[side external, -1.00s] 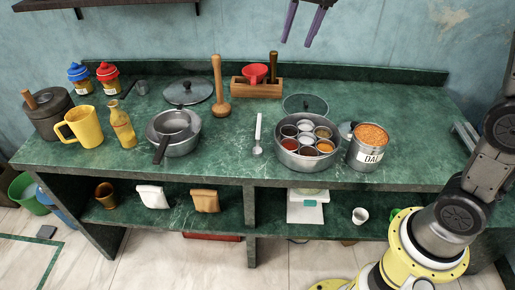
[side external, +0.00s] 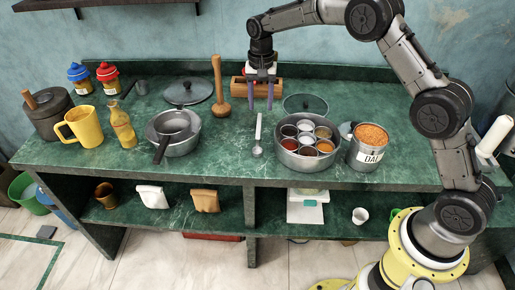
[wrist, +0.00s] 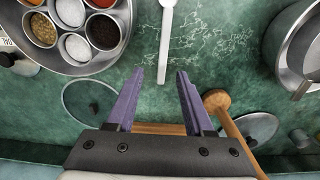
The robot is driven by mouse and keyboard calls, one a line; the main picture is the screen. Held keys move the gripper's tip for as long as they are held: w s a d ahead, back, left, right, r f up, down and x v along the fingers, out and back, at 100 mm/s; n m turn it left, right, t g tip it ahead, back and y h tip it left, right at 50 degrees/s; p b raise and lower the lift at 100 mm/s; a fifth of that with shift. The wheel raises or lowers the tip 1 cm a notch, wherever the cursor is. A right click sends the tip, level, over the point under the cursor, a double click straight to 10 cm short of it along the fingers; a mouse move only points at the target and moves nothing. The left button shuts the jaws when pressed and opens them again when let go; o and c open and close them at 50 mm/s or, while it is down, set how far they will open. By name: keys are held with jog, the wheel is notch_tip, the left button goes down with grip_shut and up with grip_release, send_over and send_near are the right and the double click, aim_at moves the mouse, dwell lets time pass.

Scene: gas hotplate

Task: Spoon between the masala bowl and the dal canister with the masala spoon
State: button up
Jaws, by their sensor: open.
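The masala spoon (side external: 258,138) lies on the green counter, left of the masala bowl; its pale handle also shows in the wrist view (wrist: 165,40). The masala bowl (side external: 281,155) is a round steel tin holding several small cups of spices and powders; part of it shows in the wrist view (wrist: 122,62). The dal canister (side external: 354,155), labelled DAL and filled with orange lentils, stands right of the bowl. My gripper (side external: 260,108) has purple fingers, open and empty, pointing down above the counter behind the spoon. In the wrist view the open fingers (wrist: 180,75) are apart, with the spoon beyond them.
A wooden masher (side external: 217,92) stands left of my gripper, and a wooden rack (side external: 237,84) is behind it. A pan (side external: 190,143) sits farther left. A lid (side external: 305,103) lies behind the bowl. Counter around the spoon is clear.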

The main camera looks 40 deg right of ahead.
aim_at(259, 123)
notch_tip(259, 123, down, 2)
jog(key=shift+f, duration=0.25)
jog(key=shift+s+a+f, duration=0.1)
jog(key=shift+a+f, duration=0.1)
jog(key=shift+f, duration=1.1)
jog(key=shift+a+f, duration=0.2)
jog(key=shift+f, duration=1.1)
grip_shut()
